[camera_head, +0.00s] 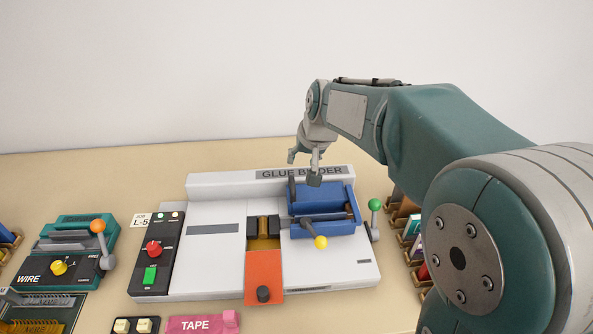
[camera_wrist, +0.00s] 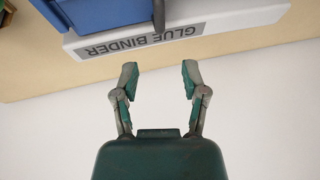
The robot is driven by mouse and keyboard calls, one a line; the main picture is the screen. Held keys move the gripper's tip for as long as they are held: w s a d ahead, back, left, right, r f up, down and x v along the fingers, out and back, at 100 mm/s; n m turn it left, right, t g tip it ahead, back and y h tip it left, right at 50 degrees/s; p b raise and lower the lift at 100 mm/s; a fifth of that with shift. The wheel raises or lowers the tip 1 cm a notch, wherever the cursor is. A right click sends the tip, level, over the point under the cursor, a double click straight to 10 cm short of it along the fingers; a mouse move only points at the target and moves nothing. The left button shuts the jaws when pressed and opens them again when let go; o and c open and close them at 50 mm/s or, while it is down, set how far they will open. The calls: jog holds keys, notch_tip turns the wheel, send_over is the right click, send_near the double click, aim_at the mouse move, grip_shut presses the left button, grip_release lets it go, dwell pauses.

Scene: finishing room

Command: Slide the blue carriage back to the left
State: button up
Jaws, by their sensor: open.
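The blue carriage (camera_head: 322,222) sits on the right part of the white glue binder (camera_head: 215,262) in the head view. A lever with a yellow knob (camera_head: 320,242) is at its front. My gripper (camera_head: 303,163) is raised at the binder's back edge, near the label strip and behind the carriage. In the wrist view my gripper (camera_wrist: 158,80) shows two spread fingers with nothing between them. The wrist view also shows a corner of the blue carriage (camera_wrist: 100,12) at top left, apart from the fingers.
An orange block (camera_head: 264,270) is left of the carriage at the binder's middle. A lever with a green knob (camera_head: 375,205) stands at its right end. A control panel (camera_head: 158,255) is on the left. A wire machine (camera_head: 65,262) stands farther left. Racks (camera_head: 408,225) are to the right.

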aim_at(292, 180)
jog(key=x, duration=1.1)
jog(key=shift+r, duration=0.1)
grip_shut()
